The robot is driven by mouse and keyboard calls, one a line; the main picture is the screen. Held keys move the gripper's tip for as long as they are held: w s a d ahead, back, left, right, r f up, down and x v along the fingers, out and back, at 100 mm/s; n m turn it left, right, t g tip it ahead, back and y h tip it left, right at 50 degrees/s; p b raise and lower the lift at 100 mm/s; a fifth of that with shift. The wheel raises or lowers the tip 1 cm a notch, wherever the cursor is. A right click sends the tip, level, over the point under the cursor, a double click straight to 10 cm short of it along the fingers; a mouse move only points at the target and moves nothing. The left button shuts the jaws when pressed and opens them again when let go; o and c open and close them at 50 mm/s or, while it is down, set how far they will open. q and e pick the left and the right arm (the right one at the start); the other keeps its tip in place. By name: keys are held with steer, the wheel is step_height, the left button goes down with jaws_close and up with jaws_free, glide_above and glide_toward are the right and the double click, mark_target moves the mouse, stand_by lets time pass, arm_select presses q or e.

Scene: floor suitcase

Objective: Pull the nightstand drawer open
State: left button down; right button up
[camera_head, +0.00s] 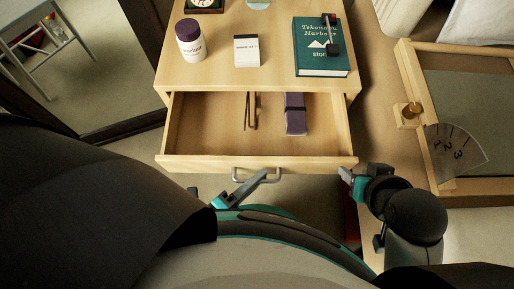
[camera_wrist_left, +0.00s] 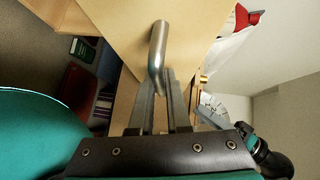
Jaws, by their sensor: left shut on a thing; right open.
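The nightstand (camera_head: 175,73) stands in front of me with its wooden drawer (camera_head: 205,163) pulled out, its inside showing. A metal handle (camera_head: 236,175) is on the drawer front. My left gripper (camera_head: 262,173) is at the handle's right end. In the left wrist view, the handle (camera_wrist_left: 158,48) runs down between the fingers of my left gripper (camera_wrist_left: 165,75), which are shut on it. My right gripper (camera_head: 345,174) is open and empty, just in front of the drawer's right corner. In the drawer lie a dark purple case (camera_head: 296,115) and thin brown items (camera_head: 252,110).
On the nightstand top are a white bottle with a purple cap (camera_head: 191,42), a small white box (camera_head: 247,52), a green book (camera_head: 318,50) and a clock (camera_head: 203,4). A mirror-like panel (camera_head: 75,70) stands left.

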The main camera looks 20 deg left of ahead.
arm_select(q)
steer(key=shift+s+d, duration=0.15)
steer(key=shift+s, duration=0.45)
steer(key=shift+s+d, duration=0.15)
steer(key=shift+s, duration=0.45)
arm_select(e)
steer(key=shift+s+d+r, duration=0.1)
steer(key=shift+s+d, duration=0.1)
arm_select(q)
steer(key=c, duration=1.2)
jaws_free()
steer(key=shift+o, duration=0.2)
steer(key=p+v, duration=0.2)
steer(key=v, duration=1.3)
steer(key=shift+p, duration=0.3)
arm_select(e)
steer(key=shift+g+h, duration=0.3)
steer(key=shift+g, duration=0.6)
steer(key=f, duration=0.2)
steer(key=d+f, duration=0.1)
steer(key=f, duration=0.1)
steer(key=shift+s+f, duration=0.1)
steer(key=shift+s, duration=0.25)
